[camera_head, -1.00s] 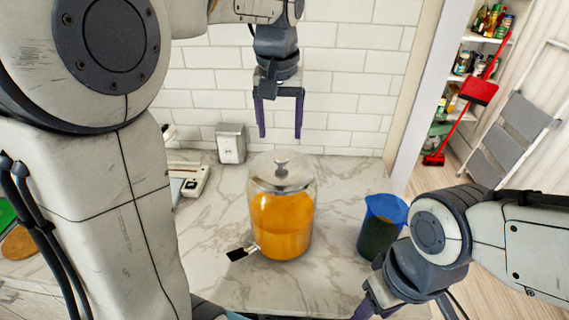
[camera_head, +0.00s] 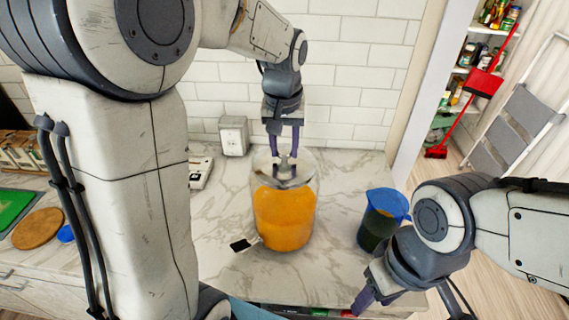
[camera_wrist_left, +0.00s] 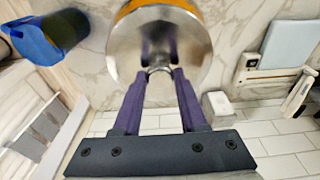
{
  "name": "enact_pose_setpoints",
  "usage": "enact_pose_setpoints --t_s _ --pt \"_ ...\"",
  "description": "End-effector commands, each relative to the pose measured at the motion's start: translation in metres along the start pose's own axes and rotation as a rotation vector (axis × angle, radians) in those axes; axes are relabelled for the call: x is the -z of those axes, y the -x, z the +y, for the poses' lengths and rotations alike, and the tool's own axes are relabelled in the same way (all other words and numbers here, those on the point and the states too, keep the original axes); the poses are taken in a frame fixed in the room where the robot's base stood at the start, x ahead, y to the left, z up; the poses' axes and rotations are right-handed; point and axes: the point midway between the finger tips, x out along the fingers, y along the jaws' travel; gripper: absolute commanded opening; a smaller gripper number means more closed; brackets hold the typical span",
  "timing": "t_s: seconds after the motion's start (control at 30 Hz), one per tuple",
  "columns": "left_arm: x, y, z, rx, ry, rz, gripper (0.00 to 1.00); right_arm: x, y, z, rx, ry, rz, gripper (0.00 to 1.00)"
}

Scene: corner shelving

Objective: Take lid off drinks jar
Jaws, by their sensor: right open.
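The drinks jar (camera_head: 284,222) is clear and filled with orange drink, standing upright on the marble counter. Its shiny round metal lid (camera_head: 299,182) is on top, with a small knob in the middle. The lid fills the upper middle of the left wrist view (camera_wrist_left: 195,42). My left gripper (camera_head: 284,167) comes down from above with its purple fingers closed in on both sides of the knob (camera_wrist_left: 159,72). The lid sits on the jar's rim. My right gripper (camera_head: 368,297) is open and empty at the lower right, low near the counter's front; its fingers are partly hidden.
A blue-topped dark pitcher (camera_head: 383,219) stands right of the jar, close to my right arm. The jar's black tap (camera_head: 241,245) points front left. A small metal box (camera_head: 234,136) stands by the tiled wall.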

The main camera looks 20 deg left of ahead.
Motion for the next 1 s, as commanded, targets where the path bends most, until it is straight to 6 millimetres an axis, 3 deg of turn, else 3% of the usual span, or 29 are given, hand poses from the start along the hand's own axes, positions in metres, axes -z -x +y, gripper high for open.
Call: enact_pose_setpoints --t_s 0.07,1.0 --pt "0.0001 0.0003 0.0002 -0.001 0.000 0.000 0.00 0.0000 0.0000 0.0000 0.000 0.000 0.000 0.50" --pt "0.0003 0.0010 0.0005 -0.001 0.000 0.001 0.00 0.0000 0.0002 0.0000 0.000 0.000 0.000 0.50"
